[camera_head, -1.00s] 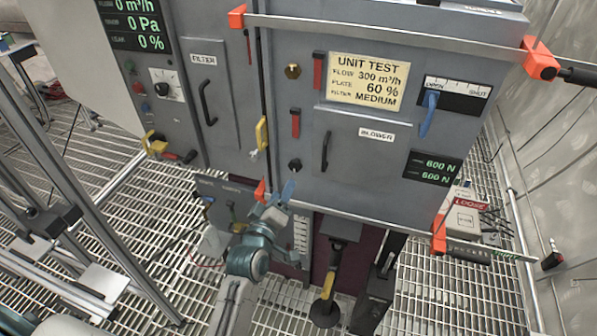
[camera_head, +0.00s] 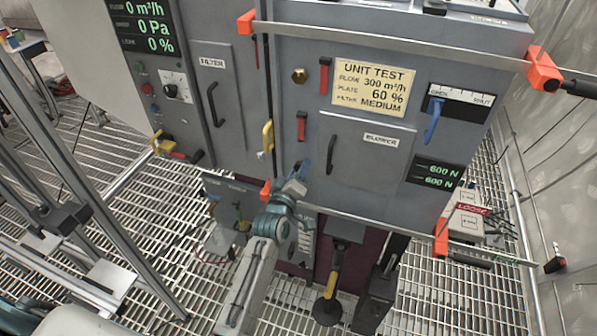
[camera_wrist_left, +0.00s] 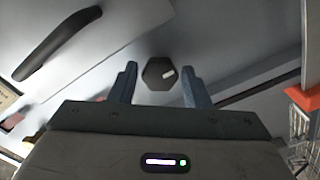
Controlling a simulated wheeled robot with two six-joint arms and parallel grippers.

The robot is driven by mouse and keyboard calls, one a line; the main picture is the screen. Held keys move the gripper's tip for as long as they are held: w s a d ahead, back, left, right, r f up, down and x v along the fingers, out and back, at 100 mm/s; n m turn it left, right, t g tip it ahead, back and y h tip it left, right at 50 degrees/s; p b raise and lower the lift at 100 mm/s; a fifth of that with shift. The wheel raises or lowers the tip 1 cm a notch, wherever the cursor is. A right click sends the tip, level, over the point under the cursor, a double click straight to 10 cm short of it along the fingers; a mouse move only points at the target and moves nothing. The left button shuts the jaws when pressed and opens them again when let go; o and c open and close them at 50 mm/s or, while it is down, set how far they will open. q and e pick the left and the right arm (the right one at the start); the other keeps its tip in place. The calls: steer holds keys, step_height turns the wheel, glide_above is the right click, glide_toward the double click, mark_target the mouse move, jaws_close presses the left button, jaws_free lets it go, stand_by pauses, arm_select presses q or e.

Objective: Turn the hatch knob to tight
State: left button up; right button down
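The dark six-sided hatch knob (camera_wrist_left: 158,74) has a small white mark and sits on the grey panel in the left wrist view. My left gripper (camera_wrist_left: 158,86) is open, with one blue finger on each side of the knob. Gaps show between the fingers and the knob. In the head view my left gripper (camera_head: 297,170) is at the lower left of the blower hatch (camera_head: 365,150) and hides the knob. My right gripper is not in view.
A dark bar handle (camera_head: 331,154) stands out just right of my left gripper. A red lever (camera_head: 302,126) is above it, and a yellow handle (camera_head: 267,136) is to its left. An orange-ended rail (camera_head: 370,222) runs below.

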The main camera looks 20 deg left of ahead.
arm_select(q)
steer(key=c, duration=0.6)
